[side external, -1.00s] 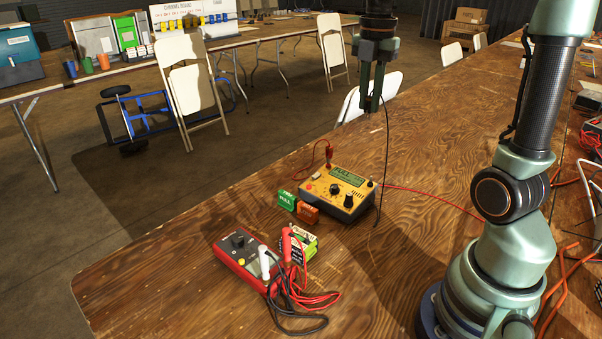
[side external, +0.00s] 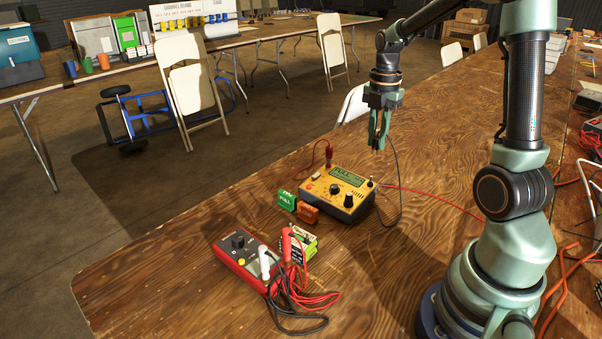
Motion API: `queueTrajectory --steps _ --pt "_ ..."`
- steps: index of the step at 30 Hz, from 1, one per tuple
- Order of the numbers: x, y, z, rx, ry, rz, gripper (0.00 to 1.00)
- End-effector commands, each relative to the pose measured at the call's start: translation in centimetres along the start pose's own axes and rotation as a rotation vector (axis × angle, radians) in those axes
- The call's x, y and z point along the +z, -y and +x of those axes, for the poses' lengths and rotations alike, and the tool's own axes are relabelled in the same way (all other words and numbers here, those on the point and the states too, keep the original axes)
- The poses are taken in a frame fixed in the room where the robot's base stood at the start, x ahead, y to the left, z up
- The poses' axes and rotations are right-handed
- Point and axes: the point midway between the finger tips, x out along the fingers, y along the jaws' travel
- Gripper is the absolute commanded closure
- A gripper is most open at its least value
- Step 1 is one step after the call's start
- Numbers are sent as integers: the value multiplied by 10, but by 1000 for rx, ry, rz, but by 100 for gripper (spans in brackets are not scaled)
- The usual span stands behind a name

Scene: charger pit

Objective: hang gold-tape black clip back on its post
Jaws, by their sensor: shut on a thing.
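My gripper (side external: 377,146) is shut, pointing down, above and just right of the yellow charger (side external: 338,192). The black clip is in its jaws but mostly hidden by the fingers; I cannot make out the gold tape. A black lead (side external: 398,178) runs from the jaws, bows out to the right and curls down to the table beside the charger. A small dark post (side external: 370,183) stands at the charger's top right corner, below my fingertips and apart from them. A red clip (side external: 329,160) stands at the charger's top left corner with a red lead.
Green (side external: 287,200) and orange (side external: 308,213) blocks stand left of the charger. A red meter (side external: 240,256) with red and black leads lies nearer, beside a green-and-white pack (side external: 303,243). A red wire (side external: 430,197) crosses the table to the right.

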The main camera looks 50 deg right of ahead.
Motion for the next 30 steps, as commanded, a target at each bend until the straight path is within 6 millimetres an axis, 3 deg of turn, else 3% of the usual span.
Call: queueTrajectory --steps 17,30 --pt "0 0 7 0 0 0 100" --pt "0 0 29 -1 -1 0 100"
